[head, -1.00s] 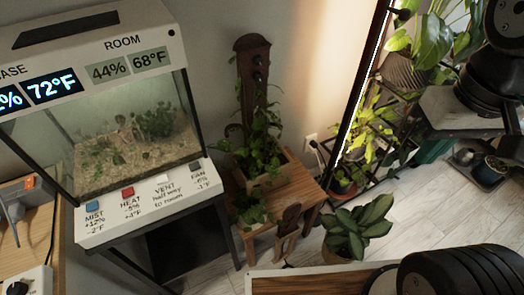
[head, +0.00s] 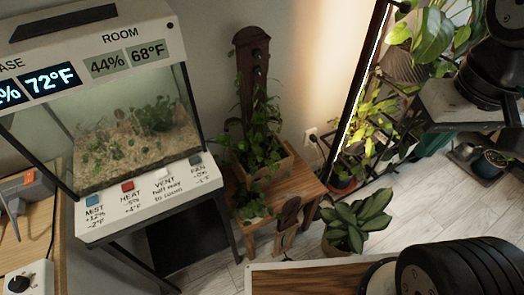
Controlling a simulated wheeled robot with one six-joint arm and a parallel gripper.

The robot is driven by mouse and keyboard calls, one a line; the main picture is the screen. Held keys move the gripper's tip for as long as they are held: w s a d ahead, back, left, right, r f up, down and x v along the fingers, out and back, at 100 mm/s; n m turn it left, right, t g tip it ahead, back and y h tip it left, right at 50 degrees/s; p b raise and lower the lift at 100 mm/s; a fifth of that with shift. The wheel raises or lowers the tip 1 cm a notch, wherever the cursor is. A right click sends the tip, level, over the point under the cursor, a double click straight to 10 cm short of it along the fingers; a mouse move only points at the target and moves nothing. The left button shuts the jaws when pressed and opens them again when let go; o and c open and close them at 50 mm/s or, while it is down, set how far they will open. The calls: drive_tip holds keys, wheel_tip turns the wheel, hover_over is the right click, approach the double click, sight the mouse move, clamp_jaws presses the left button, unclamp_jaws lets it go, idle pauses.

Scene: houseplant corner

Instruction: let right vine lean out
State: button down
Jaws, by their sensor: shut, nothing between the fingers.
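A wooden planter box (head: 287,158) stands on a small wooden table in the middle of the head view. A dark wooden back board (head: 252,72) with round knobs rises from it. Green vine (head: 262,122) leaves climb the board's right side, and more leaves (head: 238,152) spread at its left. I cannot tell from here whether the right stem is held to a knob. My gripper is not in view; only dark parts of my arm show at the right edge and bottom right.
A glass terrarium (head: 135,130) with labelled buttons stands at the left. The small table (head: 303,193) holds a trailing plant (head: 250,207) and a dark wooden piece (head: 288,215). A leafy potted plant (head: 357,220) sits on the floor. A lit plant rack (head: 360,130) stands right.

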drive_tip(key=c, duration=1.5)
unclamp_jaws()
drive_tip(key=shift+f, duration=0.15)
drive_tip(key=shift+c, duration=0.2)
drive_tip(key=w+f+n+g+h, duration=0.1)
drive_tip(key=w+f+n+g, duration=0.1)
drive_tip(key=w+f, duration=1.8)
drive_tip(key=n+t+y, duration=0.5)
drive_tip(key=t+y, duration=0.7)
drive_tip(key=t, duration=0.3)
approach(264, 127)
wheel_tip(264, 127, up, 3)
drive_tip(key=w, duration=0.1)
drive_tip(key=x, duration=0.8)
drive_tip(key=shift+f, duration=0.2)
drive_tip(key=shift+a, duration=0.1)
